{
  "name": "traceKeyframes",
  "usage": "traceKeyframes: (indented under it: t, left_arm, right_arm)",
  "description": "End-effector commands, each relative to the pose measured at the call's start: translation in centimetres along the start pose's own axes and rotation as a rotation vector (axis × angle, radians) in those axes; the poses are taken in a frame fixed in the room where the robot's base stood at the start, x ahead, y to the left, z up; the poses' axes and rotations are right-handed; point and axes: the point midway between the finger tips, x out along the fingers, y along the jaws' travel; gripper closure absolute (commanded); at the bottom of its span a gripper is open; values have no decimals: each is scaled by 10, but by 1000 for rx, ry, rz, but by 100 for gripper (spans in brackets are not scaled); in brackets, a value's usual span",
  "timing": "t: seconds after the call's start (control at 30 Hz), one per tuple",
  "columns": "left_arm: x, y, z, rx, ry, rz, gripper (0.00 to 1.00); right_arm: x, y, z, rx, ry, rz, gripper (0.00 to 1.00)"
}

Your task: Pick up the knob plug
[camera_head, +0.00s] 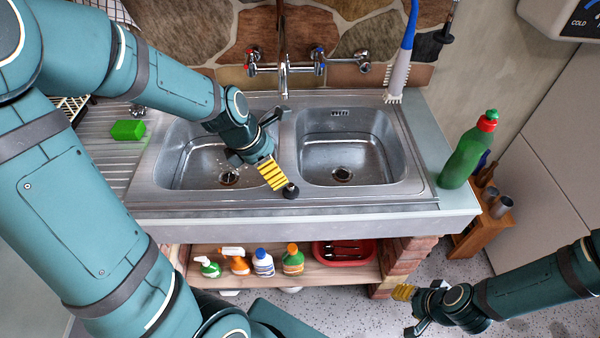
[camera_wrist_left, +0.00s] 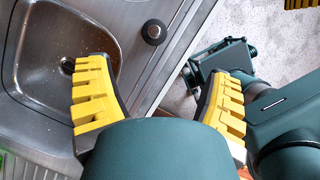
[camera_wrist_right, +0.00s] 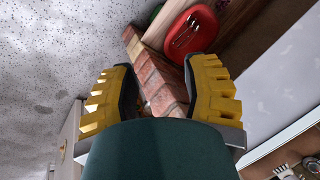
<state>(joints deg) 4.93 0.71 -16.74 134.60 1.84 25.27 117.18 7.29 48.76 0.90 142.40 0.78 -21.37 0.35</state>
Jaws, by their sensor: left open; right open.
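The knob plug (camera_head: 291,190), a small dark disc with a knob, sits on the steel sink's front rim between the two basins. In the left wrist view the plug (camera_wrist_left: 153,31) lies ahead of the fingertips, between their lines and apart from both. My left gripper (camera_head: 272,148) is open and empty above the sink near the divider; a yellow finger pad appears just beside the plug in the head view. My right gripper (camera_head: 408,309) is open and empty, low at the right, away from the sink, facing the brick plinth (camera_wrist_right: 160,82).
A tap (camera_head: 283,68) stands behind the basins. A green bottle (camera_head: 468,150) stands on the counter's right end, a green sponge (camera_head: 128,130) on the left drainer. Several bottles and a red tray (camera_head: 345,253) fill the shelf below.

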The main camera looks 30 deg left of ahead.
Motion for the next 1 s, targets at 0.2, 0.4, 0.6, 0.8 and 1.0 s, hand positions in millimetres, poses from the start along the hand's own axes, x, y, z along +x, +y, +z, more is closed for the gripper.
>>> traceKeyframes:
  t: [0.2, 0.4, 0.6, 0.8, 1.0]
  left_arm:
    - [26, 0, -2, -34, 1, -4, 19]
    - [64, 1, -3, -33, 1, -2, 19]
    - [82, 2, -1, -31, -1, 0, 19]
    - [92, 4, -2, -31, -1, 0, 19]
    - [121, 9, -6, -32, 0, -2, 19]
  right_arm:
    - [12, 5, 6, -2, -11, -1, 53]
    - [27, 11, 14, -7, -27, -2, 53]
    - [33, 13, 17, -10, -34, -3, 53]
    - [38, 14, 19, -11, -38, -4, 53]
    - [53, 20, 26, -15, -52, -5, 53]
